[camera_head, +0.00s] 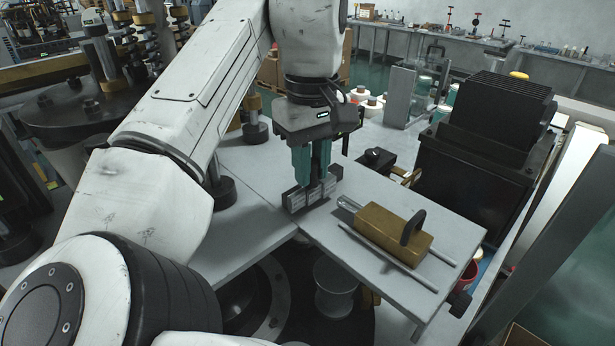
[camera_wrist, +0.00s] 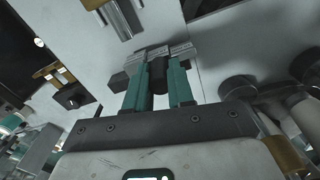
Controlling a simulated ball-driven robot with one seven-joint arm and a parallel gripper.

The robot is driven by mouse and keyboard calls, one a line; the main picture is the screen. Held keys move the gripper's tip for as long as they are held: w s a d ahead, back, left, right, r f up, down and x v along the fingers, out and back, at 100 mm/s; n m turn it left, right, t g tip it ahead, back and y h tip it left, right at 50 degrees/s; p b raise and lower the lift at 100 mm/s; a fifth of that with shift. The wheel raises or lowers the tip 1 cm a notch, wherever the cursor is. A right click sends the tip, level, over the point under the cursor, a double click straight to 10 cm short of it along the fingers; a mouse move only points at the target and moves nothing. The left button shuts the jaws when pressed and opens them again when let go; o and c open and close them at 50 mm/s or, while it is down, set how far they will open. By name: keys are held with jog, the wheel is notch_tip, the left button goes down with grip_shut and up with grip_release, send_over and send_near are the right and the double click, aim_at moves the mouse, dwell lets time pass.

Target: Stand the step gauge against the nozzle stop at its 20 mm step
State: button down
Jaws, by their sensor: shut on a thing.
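My gripper (camera_head: 313,178) points down, its teal fingers low over the pale table plate. The fingers are closed on the step gauge (camera_head: 296,199), a dark-ended piece with light metal step faces. In the wrist view the gauge (camera_wrist: 166,52) lies across the fingertips, with a dark round part (camera_wrist: 158,76) between the fingers (camera_wrist: 158,84). The gauge is at or just above the plate; I cannot tell if it touches. A brass block (camera_head: 385,229) with a black upright loop stands to the right, between metal rods. I cannot tell which part is the nozzle stop.
A small black-and-brass fitting (camera_head: 376,158) sits at the plate's back edge, and also shows in the wrist view (camera_wrist: 70,95). A large black finned housing (camera_head: 490,145) stands at the right. Dark-footed columns (camera_head: 221,190) stand left of the gripper. The plate's front corner is clear.

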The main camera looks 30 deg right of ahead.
aim_at(312, 162)
jog(key=shift+s+f, duration=0.2)
jog(key=shift+f, duration=0.3)
jog(key=shift+w, duration=0.15)
jog(key=shift+f, duration=0.15)
jog(key=c, duration=1)
grip_release()
notch_tip(312, 162, up, 12)
jog(key=shift+r+b, duration=0.1)
jog(key=shift+b, duration=0.25)
